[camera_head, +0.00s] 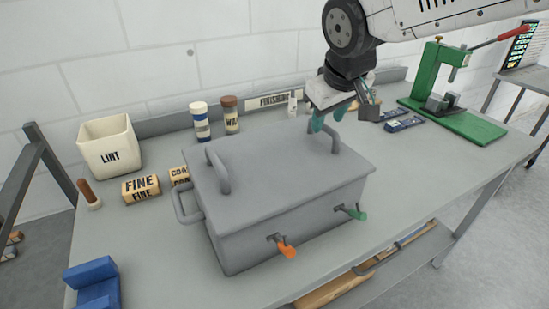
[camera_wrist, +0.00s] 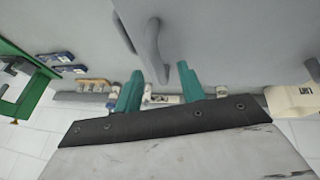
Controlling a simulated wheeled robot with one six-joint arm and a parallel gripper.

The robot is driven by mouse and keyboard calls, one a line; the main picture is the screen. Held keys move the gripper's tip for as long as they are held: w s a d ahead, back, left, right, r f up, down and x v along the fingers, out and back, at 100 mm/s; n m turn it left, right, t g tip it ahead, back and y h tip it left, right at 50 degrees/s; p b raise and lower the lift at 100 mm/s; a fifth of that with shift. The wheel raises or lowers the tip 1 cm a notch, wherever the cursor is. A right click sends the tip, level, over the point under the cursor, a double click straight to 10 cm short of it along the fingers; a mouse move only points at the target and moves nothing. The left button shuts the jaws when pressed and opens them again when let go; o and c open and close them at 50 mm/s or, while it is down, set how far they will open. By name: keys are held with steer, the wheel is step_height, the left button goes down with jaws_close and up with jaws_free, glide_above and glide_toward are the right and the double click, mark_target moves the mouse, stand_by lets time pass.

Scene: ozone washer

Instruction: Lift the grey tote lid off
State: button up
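The grey tote (camera_head: 290,222) stands on the bench with its grey lid (camera_head: 275,172) on top. The lid has a left loop handle (camera_head: 218,172) and a right loop handle (camera_head: 334,142). An orange-tipped latch (camera_head: 286,248) and a green-tipped latch (camera_head: 354,212) stick out from the tote's front. My gripper (camera_head: 328,118) is at the right handle, its teal fingertips close to the handle's top. In the wrist view, my gripper (camera_wrist: 150,76) has its fingers apart, with the handle (camera_wrist: 157,45) just beyond them. I cannot tell whether either finger touches it.
A LINT bin (camera_head: 109,146), a FINE block (camera_head: 141,188) and two jars (camera_head: 215,119) stand left of and behind the tote. A green press (camera_head: 450,95) and blue items (camera_head: 403,124) are on the right. A blue object (camera_head: 93,283) is at front left. The right bench front is clear.

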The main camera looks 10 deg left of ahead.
mark_target(326, 125)
steer(key=x, duration=0.5)
steer(key=shift+w+r, duration=0.1)
jaws_close()
steer(key=shift+r, duration=0.2)
steer(key=shift+r, duration=0.3)
step_height(326, 125, up, 3)
steer(key=shift+d+f, duration=0.1)
steer(key=s+d, duration=0.3)
steer(key=s, duration=0.4)
steer(key=s+d+r, duration=0.1)
steer(key=s+d, duration=0.2)
steer(key=s, duration=0.4)
steer(key=shift+s+r, duration=0.15)
steer(key=shift+s, duration=0.25)
steer(key=shift+r, duration=0.15)
